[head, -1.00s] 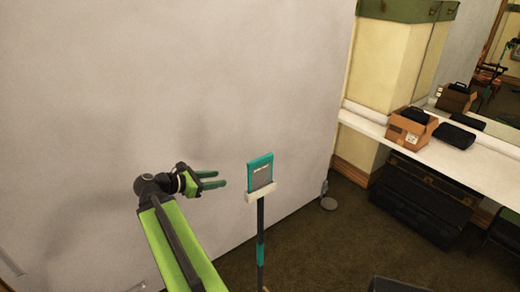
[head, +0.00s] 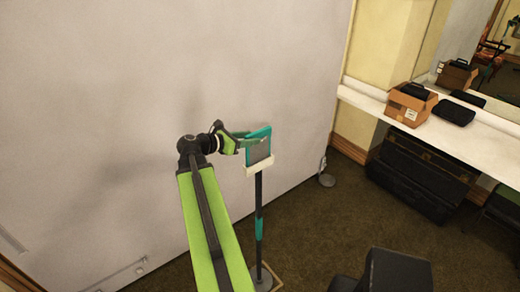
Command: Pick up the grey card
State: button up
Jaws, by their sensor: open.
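The grey card (head: 259,152) stands upright, with a teal border, in a white holder (head: 258,168) on top of a dark pole with a teal band. My gripper (head: 256,139) is at the card's upper left, its green fingers reaching right toward the card. The jaws are open. The fingertips overlap the card's left edge in the picture. Whether they touch it or straddle it cannot be told.
A plain pale wall (head: 150,80) stands close behind the arm and pole. A white counter (head: 470,130) on the right holds a cardboard box (head: 408,104) and a black case (head: 453,113). A dark chair-like object (head: 395,270) is at the bottom. Carpet between is clear.

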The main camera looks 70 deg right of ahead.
aim_at(257, 136)
jog(key=shift+s+d+f, duration=0.1)
jog(key=shift+d+f, duration=0.1)
jog(key=shift+d, duration=0.25)
jog(key=b+x, duration=0.1)
jog(key=x, duration=0.3)
jog(key=shift+d, duration=0.25)
jog(key=shift+a+r, duration=0.1)
jog(key=shift+c, duration=0.5)
grip_shut()
